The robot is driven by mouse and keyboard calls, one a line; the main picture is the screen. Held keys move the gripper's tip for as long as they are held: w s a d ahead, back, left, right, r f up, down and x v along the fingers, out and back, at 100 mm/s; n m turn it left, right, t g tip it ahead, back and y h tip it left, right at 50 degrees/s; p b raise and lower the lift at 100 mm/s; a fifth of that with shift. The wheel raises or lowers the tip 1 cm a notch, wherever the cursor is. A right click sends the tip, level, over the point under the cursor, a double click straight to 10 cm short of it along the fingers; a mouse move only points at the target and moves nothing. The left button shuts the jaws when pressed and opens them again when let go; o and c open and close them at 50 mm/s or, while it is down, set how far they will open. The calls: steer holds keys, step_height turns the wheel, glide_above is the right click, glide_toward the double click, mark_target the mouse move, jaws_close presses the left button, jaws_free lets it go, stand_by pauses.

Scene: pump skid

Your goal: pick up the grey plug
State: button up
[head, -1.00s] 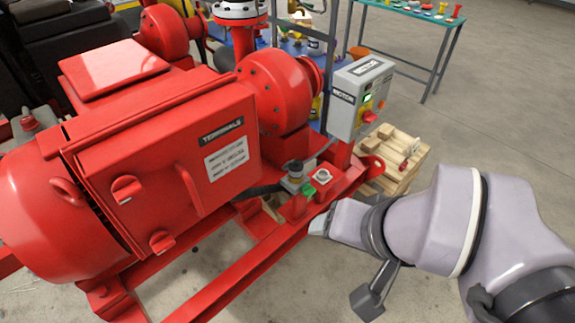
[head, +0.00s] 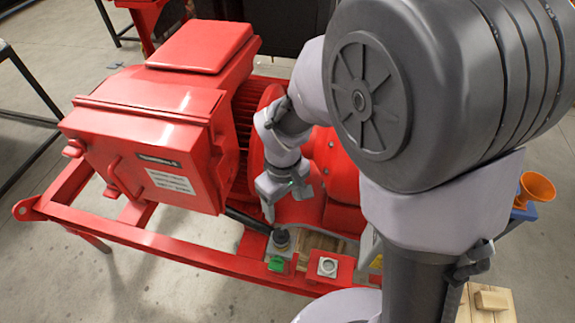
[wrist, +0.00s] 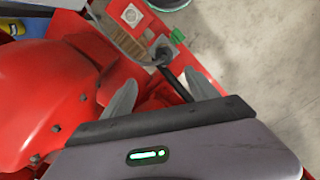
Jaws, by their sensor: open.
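The grey plug (head: 281,238), dark-topped, stands on a small grey block at the skid's front rail, with a black cable running to its left. It also shows in the wrist view (wrist: 163,54), beyond the fingertips. My gripper (head: 285,203) is open and empty, above and behind the plug in the head view, apart from it. Its two fingers (wrist: 159,80) show in the wrist view, with part of the cable between or beyond them. The plug's lower part is hard to make out.
A green piece (head: 276,263) sits just in front of the plug. A grey socket with a round ring (head: 328,266) is to its right. The red terminal box (head: 150,145) stands left of my gripper, and the red pump casing is close behind. A wooden pallet (head: 487,303) lies at right.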

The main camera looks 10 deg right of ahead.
mark_target(280, 231)
steer(key=f+b, duration=0.1)
steer(key=f, duration=0.2)
steer(key=f+b, duration=0.2)
steer(key=f, duration=0.2)
steer(key=a+f+b, duration=0.1)
steer(key=f, duration=0.3)
steer(key=shift+f+b, duration=0.25)
steer(key=shift+b, duration=0.05)
step_height(280, 231, down, 6)
steer(key=b, duration=0.3)
steer(key=shift+s+a, duration=0.1)
steer(key=shift+r, duration=0.1)
steer(key=shift+c, duration=0.9)
jaws_close()
